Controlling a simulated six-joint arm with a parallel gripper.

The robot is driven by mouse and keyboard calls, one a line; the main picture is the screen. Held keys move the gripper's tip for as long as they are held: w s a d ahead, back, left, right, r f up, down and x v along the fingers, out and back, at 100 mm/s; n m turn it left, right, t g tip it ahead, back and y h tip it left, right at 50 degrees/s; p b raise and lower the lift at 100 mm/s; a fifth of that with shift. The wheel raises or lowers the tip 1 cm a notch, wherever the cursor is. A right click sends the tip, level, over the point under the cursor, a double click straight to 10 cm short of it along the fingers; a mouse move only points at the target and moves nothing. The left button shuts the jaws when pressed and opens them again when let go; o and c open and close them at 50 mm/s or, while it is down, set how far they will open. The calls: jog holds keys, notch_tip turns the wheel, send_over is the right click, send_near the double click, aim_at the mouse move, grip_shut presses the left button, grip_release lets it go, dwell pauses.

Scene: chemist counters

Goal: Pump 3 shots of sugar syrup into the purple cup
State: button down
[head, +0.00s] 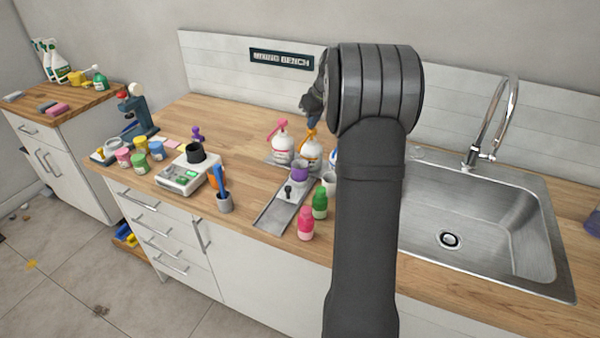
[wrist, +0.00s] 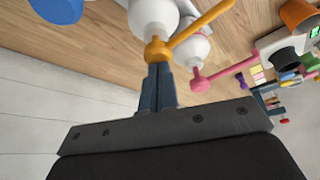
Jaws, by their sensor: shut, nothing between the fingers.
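The purple cup (head: 300,173) stands upright on a grey metal tray in front of the pump bottles. A white bottle with an orange pump (head: 311,155) stands behind it; the orange pump head also shows in the wrist view (wrist: 157,50). A white bottle with a pink pump (head: 282,147) stands to its left. I cannot read which bottle holds sugar syrup. My gripper (head: 313,121) is shut and empty, its fingertips (wrist: 158,68) right at the orange pump head. I cannot tell whether they touch. My arm partly hides a blue-topped item (head: 333,157) on the right.
The metal tray (head: 266,217) has a dark knob. Green (head: 320,204) and pink (head: 306,223) bottles stand at its right. A scale (head: 181,179) with a dark cup and a holder (head: 224,204) are left. The sink (head: 480,225) is right, partly behind my arm.

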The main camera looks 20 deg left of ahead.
jog(key=shift+f, duration=0.5)
jog(key=shift+r, duration=1.45)
jog(key=shift+r, duration=3)
jog(key=shift+f, duration=0.1)
jog(key=shift+f, duration=3.5)
jog(key=c, duration=2.1)
grip_release()
